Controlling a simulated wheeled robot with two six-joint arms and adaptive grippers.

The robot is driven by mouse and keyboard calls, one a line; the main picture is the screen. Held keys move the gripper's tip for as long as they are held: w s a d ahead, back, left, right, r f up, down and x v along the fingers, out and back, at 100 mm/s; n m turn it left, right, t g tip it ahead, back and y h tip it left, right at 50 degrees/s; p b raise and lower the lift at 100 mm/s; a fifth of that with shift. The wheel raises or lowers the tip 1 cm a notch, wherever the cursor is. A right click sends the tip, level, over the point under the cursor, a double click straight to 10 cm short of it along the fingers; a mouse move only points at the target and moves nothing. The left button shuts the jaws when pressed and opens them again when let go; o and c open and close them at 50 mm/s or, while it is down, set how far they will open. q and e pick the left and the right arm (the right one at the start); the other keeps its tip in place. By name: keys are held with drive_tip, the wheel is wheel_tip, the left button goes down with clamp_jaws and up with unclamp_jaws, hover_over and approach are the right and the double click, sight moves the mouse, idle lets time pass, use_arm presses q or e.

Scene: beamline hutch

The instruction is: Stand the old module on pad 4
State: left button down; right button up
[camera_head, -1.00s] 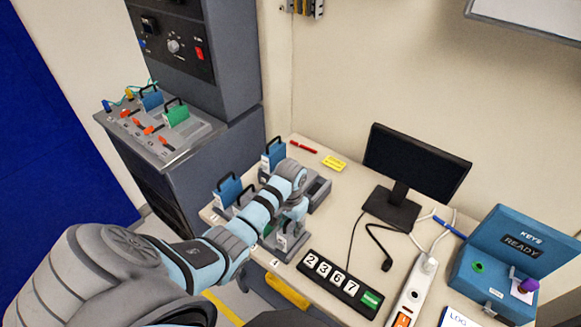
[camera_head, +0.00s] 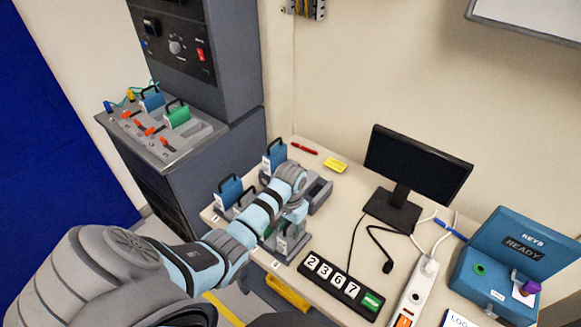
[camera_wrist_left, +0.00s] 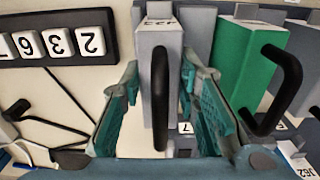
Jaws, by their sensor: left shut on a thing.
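My left gripper (camera_head: 292,218) is over the front row of the table rack, and its arm hides part of the modules there. It is shut on a grey module (camera_wrist_left: 158,65) with a black handle, which stands between the two fingers in the left wrist view. In the head view this module (camera_head: 284,243) is low at the rack's front end, close to the label 4 (camera_head: 275,265). I cannot tell whether its underside touches the pad. A green module (camera_wrist_left: 243,65) stands beside it. My right gripper is not in view.
Two blue modules (camera_head: 230,191) (camera_head: 275,156) stand in the table rack. A number panel reading 2367 (camera_head: 335,277) lies right of the gripper, with a monitor (camera_head: 415,170) behind. A key box (camera_head: 500,265) is far right. More modules stand on the cabinet shelf (camera_head: 170,145).

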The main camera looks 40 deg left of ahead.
use_arm(q)
drive_tip(key=shift+f, duration=0.35)
idle(0.3)
drive_tip(key=c, duration=1.2)
unclamp_jaws()
drive_tip(key=shift+o, duration=0.2)
wheel_tip(320, 180, up, 8)
drive_tip(key=shift+f, duration=0.15)
drive_tip(key=shift+f, duration=0.1)
